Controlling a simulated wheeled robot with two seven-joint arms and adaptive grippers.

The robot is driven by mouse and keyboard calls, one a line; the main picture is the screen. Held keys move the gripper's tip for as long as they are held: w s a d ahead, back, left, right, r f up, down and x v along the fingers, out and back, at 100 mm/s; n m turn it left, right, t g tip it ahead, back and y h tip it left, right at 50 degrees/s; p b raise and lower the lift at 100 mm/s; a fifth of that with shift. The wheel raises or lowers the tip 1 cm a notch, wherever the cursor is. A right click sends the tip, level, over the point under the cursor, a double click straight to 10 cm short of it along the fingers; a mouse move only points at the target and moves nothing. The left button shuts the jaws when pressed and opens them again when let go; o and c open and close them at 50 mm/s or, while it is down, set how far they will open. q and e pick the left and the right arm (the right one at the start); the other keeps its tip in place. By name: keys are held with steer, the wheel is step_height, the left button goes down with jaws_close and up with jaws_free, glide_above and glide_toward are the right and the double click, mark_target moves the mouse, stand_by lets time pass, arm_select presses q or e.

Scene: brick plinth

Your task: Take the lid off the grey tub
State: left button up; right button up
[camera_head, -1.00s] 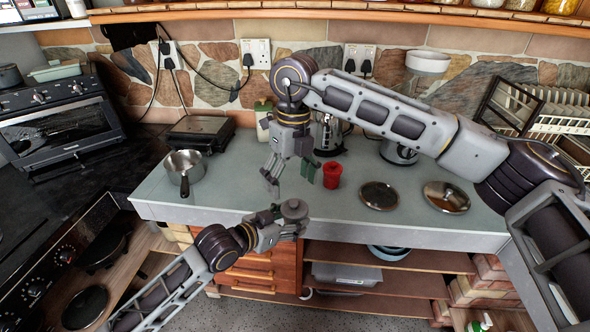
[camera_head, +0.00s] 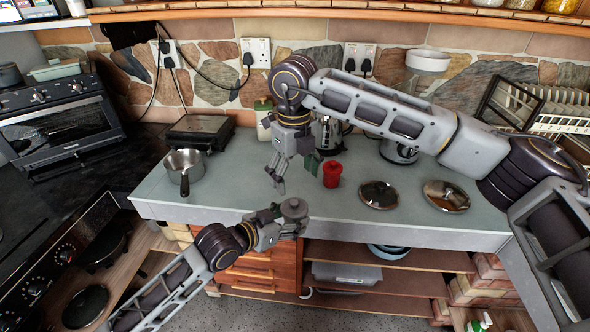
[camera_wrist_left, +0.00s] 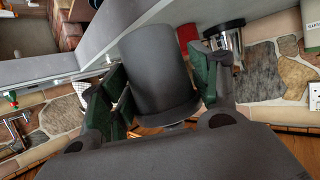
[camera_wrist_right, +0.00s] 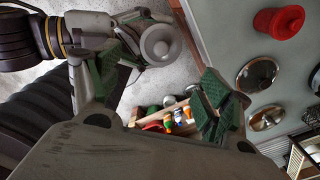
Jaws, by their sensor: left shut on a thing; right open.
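The grey tub (camera_head: 294,213) is held off the front edge of the counter. My left gripper (camera_head: 281,222) is shut on its side; in the left wrist view the tub's dark grey body (camera_wrist_left: 157,70) stands between the green finger pads. Its round lid with a knob (camera_wrist_right: 158,44) is on top and shows in the right wrist view. My right gripper (camera_head: 289,186) is open and empty, a little above and behind the tub, its fingers pointing down. In the right wrist view the open fingers (camera_wrist_right: 160,88) are apart, with the lid beyond them, nearer the left finger.
A red lidded pot (camera_head: 332,174) stands on the counter (camera_head: 230,190) close to my right gripper. Two round metal lids (camera_head: 378,195) (camera_head: 446,197) lie to its right. A saucepan (camera_head: 184,166) stands at the left. Open shelves (camera_head: 390,287) are below the counter.

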mark_target(296, 202)
steer(key=shift+f, duration=5.2)
steer(key=c, duration=0.9)
steer(key=shift+r, duration=0.5)
steer(key=shift+a+r, duration=0.15)
steer(key=shift+r, duration=0.75)
steer(key=shift+f, duration=0.1)
steer(key=shift+r, duration=1.1)
